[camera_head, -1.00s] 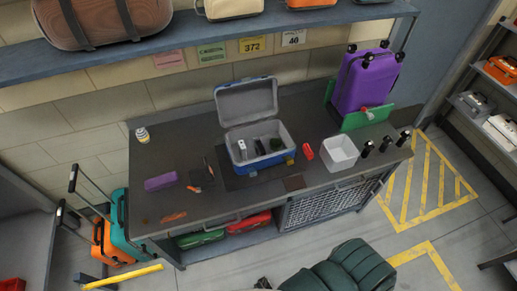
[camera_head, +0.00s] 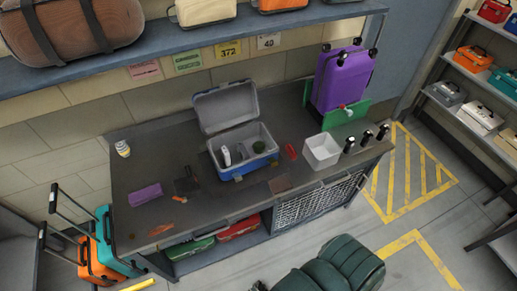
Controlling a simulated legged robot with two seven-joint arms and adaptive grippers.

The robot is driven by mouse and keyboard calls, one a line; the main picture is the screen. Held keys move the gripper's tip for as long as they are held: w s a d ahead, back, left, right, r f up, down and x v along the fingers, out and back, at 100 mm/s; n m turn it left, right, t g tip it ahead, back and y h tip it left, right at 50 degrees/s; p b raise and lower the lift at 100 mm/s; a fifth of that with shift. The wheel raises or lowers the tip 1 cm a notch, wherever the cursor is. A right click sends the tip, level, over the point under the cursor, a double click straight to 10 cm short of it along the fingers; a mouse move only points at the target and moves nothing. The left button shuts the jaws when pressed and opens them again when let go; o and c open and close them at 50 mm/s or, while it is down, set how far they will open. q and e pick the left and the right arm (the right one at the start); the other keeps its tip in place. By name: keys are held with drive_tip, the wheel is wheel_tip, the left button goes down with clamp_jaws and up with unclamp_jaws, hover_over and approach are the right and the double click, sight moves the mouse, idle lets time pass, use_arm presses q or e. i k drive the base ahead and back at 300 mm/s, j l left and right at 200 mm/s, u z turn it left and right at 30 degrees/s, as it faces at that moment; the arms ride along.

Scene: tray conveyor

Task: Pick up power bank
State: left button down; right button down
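I cannot tell for sure which thing is the power bank. An open blue case (camera_head: 249,173) with a grey lid (camera_head: 224,107) stands on the dark workbench (camera_head: 140,165). Inside it are a white upright item (camera_head: 226,155), a small dark grey and white item (camera_head: 240,151) and a dark green round item (camera_head: 260,147). A purple block (camera_head: 146,194) lies on the bench at left. A small red item (camera_head: 291,151) lies right of the case. Neither of my grippers is in view.
A white open bin (camera_head: 321,151) and several black-and-silver items (camera_head: 366,137) stand right of the case. A purple suitcase (camera_head: 342,79) stands behind them. A dark green padded object (camera_head: 330,268) is on the floor in front. A shelf (camera_head: 200,37) with luggage hangs above.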

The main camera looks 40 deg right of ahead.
sight(225, 154)
drive_tip(key=l+u, duration=0.25)
drive_tip(key=l, duration=0.2)
drive_tip(key=k+l+u, duration=0.1)
drive_tip(key=l+u, duration=0.15)
drive_tip(key=l, duration=0.2)
drive_tip(key=k+l+u, duration=0.2)
drive_tip(key=l, duration=0.25)
drive_tip(key=k+l+u, duration=0.1)
drive_tip(key=l+u, duration=0.15)
drive_tip(key=l, duration=0.15)
drive_tip(key=k+l+u, duration=0.25)
drive_tip(key=l, duration=0.15)
drive_tip(key=i, duration=0.1)
